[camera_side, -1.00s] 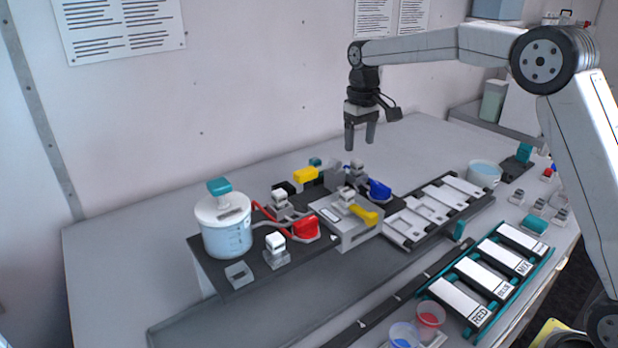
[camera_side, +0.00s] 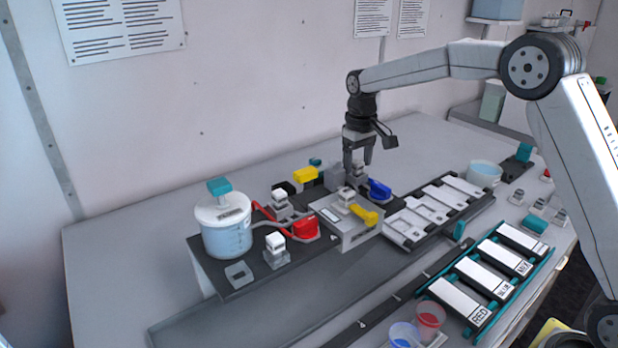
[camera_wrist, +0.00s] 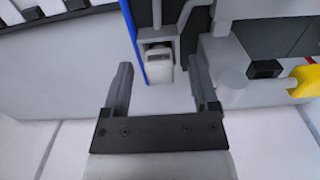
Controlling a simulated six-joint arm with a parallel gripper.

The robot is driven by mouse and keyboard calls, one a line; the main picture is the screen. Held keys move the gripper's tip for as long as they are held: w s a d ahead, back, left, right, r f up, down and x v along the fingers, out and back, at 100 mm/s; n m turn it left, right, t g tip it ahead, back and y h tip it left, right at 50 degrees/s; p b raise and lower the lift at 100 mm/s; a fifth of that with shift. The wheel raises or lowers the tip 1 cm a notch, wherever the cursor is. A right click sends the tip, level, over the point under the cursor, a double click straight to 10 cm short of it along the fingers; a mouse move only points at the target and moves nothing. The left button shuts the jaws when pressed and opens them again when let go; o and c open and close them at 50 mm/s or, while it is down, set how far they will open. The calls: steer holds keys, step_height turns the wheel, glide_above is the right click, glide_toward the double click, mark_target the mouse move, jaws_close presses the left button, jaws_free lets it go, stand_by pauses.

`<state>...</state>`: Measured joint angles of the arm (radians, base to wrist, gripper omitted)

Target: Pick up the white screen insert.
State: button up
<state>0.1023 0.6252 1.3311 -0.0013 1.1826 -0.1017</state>
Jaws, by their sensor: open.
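My gripper (camera_side: 357,163) is open, fingers pointing down over the back of the dark mounting plate. A small block with a pale top (camera_side: 357,169) stands below and between the fingertips, partly hidden by them. In the wrist view, a small white piece (camera_wrist: 159,66) in a grey holder lies between and just beyond the open fingertips (camera_wrist: 160,68). It looks like the white screen insert, though similar white-topped blocks stand at the plate's front (camera_side: 276,242) and left middle (camera_side: 280,197). I cannot tell whether either finger touches the piece.
The blue handle (camera_side: 380,189) is close to the right of my gripper, and a grey block (camera_side: 335,175) is close to the left. A yellow handle (camera_side: 306,175), a red handle (camera_side: 305,228) and a lidded tank (camera_side: 224,232) stand further left. The table behind is clear.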

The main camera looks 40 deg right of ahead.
stand_by(0.3)
jaws_close()
steer(key=shift+r, duration=0.1)
steer(key=shift+r, duration=0.75)
steer(key=s+a+r, duration=0.1)
steer(key=s+r, duration=1)
steer(key=s, duration=0.3)
steer(key=shift+r, duration=0.15)
steer(key=shift+a, duration=0.1)
